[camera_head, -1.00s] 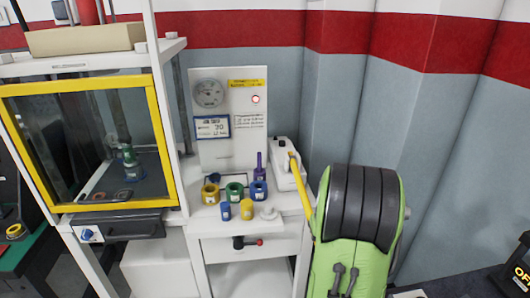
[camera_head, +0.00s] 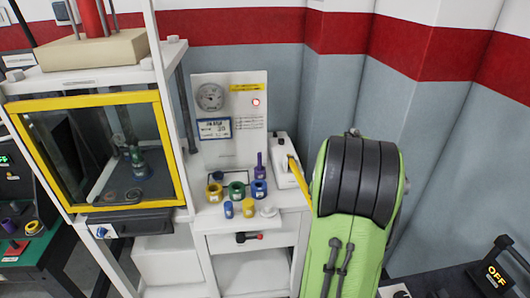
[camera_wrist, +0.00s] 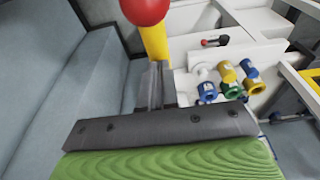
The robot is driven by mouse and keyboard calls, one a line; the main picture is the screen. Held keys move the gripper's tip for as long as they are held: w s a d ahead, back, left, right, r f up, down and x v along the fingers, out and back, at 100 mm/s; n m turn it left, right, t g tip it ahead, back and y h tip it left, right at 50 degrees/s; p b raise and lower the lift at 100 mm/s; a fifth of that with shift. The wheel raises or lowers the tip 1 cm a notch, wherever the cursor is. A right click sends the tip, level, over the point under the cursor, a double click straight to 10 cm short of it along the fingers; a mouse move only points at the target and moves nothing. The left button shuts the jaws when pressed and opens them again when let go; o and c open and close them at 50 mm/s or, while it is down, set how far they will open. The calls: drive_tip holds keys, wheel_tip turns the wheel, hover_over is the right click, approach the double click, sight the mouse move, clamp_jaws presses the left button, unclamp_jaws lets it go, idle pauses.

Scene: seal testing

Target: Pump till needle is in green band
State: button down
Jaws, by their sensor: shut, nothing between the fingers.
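The round gauge (camera_head: 210,96) is on the upright white panel; its needle and any green band are too small to read. The pump is a white box (camera_head: 283,158) at the right of the bench with a yellow lever (camera_head: 299,178) slanting toward my arm. In the wrist view the yellow lever (camera_wrist: 154,42) ends in a red ball knob (camera_wrist: 146,8). My gripper (camera_wrist: 157,68) is shut and empty, its tips close to the lever; I cannot tell whether they touch. In the head view my green and black arm hides my gripper and the knob.
Several coloured fittings (camera_head: 237,190) and a white disc (camera_head: 268,211) stand on the bench left of the pump. A red lamp (camera_head: 255,102) is beside the gauge. A yellow-framed chamber (camera_head: 95,150) stands left. Grey wall panels (camera_head: 340,100) rise behind my arm.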

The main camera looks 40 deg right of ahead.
wheel_tip(320, 180, down, 12)
drive_tip(key=b, duration=1)
drive_tip(key=shift+s+a+f, duration=0.15)
drive_tip(key=shift+s, duration=0.05)
idle(0.4)
drive_tip(key=r+p, duration=0.3)
drive_tip(key=r, duration=0.1)
drive_tip(key=r+p, duration=0.7)
drive_tip(key=r, duration=0.2)
drive_tip(key=shift+w+d+r+p, duration=0.1)
drive_tip(key=shift+w+d+p, duration=0.1)
drive_tip(key=shift+w+p, duration=0.1)
drive_tip(key=s+r+p, duration=0.1)
drive_tip(key=r, duration=0.1)
drive_tip(key=s+a+r+p, duration=0.1)
drive_tip(key=r, duration=0.1)
drive_tip(key=s+a+r+p, duration=0.1)
drive_tip(key=r, duration=0.1)
drive_tip(key=shift+s+r, duration=0.2)
drive_tip(key=shift+s, duration=0.1)
